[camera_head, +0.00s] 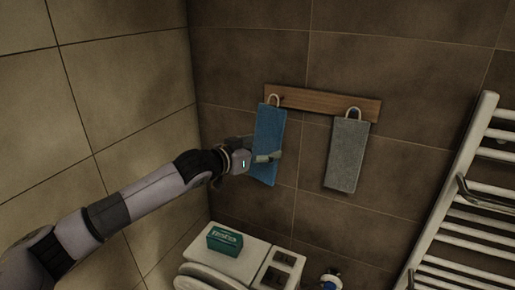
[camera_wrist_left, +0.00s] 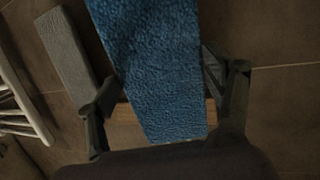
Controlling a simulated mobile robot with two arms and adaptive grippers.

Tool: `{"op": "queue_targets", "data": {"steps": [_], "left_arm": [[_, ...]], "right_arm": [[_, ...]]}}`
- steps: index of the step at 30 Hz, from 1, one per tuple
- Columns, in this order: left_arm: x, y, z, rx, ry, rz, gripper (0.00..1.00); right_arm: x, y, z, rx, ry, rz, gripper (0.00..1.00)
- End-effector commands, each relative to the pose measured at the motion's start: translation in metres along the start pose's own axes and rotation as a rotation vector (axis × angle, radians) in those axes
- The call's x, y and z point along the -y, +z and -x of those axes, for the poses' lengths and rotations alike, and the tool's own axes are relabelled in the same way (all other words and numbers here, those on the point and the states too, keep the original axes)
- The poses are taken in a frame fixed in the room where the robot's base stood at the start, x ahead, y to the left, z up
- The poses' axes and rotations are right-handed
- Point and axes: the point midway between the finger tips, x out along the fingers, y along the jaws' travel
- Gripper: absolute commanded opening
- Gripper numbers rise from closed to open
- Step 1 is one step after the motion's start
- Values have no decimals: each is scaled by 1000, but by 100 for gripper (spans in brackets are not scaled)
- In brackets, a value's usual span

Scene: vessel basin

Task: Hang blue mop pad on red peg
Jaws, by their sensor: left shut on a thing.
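The blue mop pad (camera_head: 269,128) hangs upright in front of the left end of a wooden peg board (camera_head: 325,102). Its pale loop (camera_head: 273,100) is at the board's left part; whether it is around a peg or only in front of one cannot be told. No red peg can be made out. My left gripper (camera_head: 268,157) is shut on the pad around its middle. In the left wrist view, the pad (camera_wrist_left: 158,62) lies between the two fingers of the gripper (camera_wrist_left: 163,80), with the board (camera_wrist_left: 122,112) partly hidden behind it. My right gripper is not in view.
A grey pad (camera_head: 347,155) hangs by its loop from the board's right part, apart from the blue one. A white towel rail (camera_head: 455,190) stands at the right. Below are a white cistern top (camera_head: 235,262) and a green box (camera_head: 225,240).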

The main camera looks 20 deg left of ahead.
Motion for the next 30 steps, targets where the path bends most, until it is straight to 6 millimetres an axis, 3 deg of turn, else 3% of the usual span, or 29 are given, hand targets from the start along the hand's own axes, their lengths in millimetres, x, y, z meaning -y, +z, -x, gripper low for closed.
{"op": "queue_targets", "data": {"steps": [14, 21, 30], "left_arm": [[8, -6, -28, 0, -1, 1, 47], [10, 4, -40, -2, 0, 0, 47], [11, 5, -42, -2, -1, 0, 47]], "right_arm": [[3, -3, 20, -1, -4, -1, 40], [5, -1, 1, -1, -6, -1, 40], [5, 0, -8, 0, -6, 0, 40]]}}
